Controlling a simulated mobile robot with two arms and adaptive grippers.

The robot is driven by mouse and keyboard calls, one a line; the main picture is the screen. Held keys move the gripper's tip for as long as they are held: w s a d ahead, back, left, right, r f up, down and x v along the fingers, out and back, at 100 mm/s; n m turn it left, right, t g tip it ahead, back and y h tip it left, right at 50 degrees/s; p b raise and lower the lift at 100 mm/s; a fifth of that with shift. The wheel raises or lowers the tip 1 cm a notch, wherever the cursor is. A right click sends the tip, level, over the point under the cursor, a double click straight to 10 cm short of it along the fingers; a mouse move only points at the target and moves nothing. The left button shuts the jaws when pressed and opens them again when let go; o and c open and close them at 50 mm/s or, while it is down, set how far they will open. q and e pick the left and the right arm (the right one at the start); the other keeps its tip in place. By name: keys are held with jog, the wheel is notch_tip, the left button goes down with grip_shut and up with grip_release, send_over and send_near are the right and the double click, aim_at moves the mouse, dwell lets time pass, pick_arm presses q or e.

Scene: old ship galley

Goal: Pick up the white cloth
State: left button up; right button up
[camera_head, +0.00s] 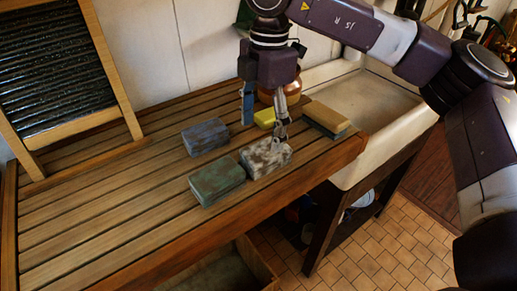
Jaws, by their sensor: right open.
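The white cloth (267,159) looks like a folded, mottled white and grey block. It lies on the slatted wooden counter (110,222) near its front edge, between a green folded block and a brush. My right gripper (281,134) points down from above at the cloth's far edge. Its fingers are open and overlap the cloth's back edge in the picture. I cannot tell whether they touch it. My left gripper is not in view.
A green block (216,180) lies close at the cloth's left, a blue-grey block (205,137) behind it. A yellow sponge (264,118), a wooden brush (327,118) and a copper pot (293,90) are nearby. A washboard (60,70) leans at left; a sink (370,100) is right.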

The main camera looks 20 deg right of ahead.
aim_at(269, 148)
jog(key=shift+w+d+r+h, duration=0.1)
jog(key=shift+d+h, duration=0.3)
jog(key=shift+d, duration=0.2)
jog(key=shift+d+f+m, duration=0.15)
jog(key=shift+f+m, duration=0.1)
jog(key=shift+m, duration=0.05)
jog(key=f+p, duration=0.1)
jog(key=f, duration=0.1)
jog(key=f+p, duration=0.1)
jog(key=f, duration=0.3)
jog(key=shift+s+f+p, duration=0.15)
jog(key=shift+s+p, duration=0.1)
jog(key=shift+p, duration=0.15)
jog(key=shift+f, duration=0.35)
jog(key=shift+c, duration=0.4)
jog(key=c, duration=1.2)
